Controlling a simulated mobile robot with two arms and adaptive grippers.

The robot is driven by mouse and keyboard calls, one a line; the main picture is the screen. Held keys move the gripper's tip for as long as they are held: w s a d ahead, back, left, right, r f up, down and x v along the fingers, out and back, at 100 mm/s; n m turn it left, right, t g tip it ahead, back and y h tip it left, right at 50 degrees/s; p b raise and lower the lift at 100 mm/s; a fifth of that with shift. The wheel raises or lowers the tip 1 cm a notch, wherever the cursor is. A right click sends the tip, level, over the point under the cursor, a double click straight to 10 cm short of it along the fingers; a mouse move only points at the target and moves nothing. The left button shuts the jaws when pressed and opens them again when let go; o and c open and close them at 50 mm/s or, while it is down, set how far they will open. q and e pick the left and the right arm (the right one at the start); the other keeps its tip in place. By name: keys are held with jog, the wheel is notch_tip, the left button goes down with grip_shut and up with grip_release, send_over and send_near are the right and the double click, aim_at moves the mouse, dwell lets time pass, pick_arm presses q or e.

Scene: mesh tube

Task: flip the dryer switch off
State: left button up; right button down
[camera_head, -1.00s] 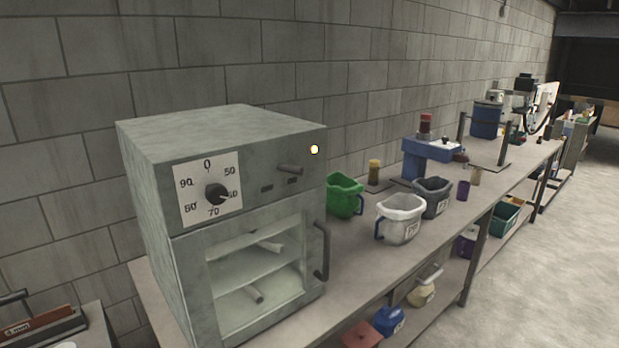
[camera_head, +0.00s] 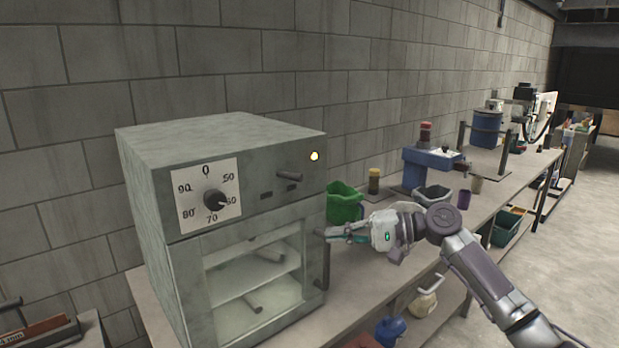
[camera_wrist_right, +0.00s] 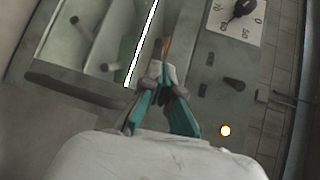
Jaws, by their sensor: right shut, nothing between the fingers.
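The dryer (camera_head: 240,130) is a grey-green box on the bench at the left in the head view. Its switch is a short dark lever (camera_head: 290,175) on the right of the front panel, with a lit lamp (camera_head: 314,156) above it to the right. In the wrist view the switch (camera_wrist_right: 233,84) and lamp (camera_wrist_right: 225,131) lie to the right of the fingers. My right gripper (camera_head: 332,235) is shut and empty, below the switch, near the door handle (camera_head: 322,268). It also shows in the wrist view (camera_wrist_right: 158,75). My left gripper is not in view.
A dial (camera_head: 214,199) on a white plate sits on the panel's left. The dryer door has a glass window with tubes on shelves.

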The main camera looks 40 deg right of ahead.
aim_at(289, 176)
jog(key=d+r+m+t+y, duration=0.1)
jog(key=d+r, duration=0.3)
jog(key=r, duration=0.6)
jog(key=shift+s+d+r+m+t, duration=0.15)
jog(key=shift+d+r+m+t, duration=0.2)
jog(key=shift+t, duration=0.45)
jog(key=shift+a, duration=0.1)
jog(key=p+x, duration=0.5)
jog(key=x, duration=0.5)
jog(key=shift+a, duration=0.1)
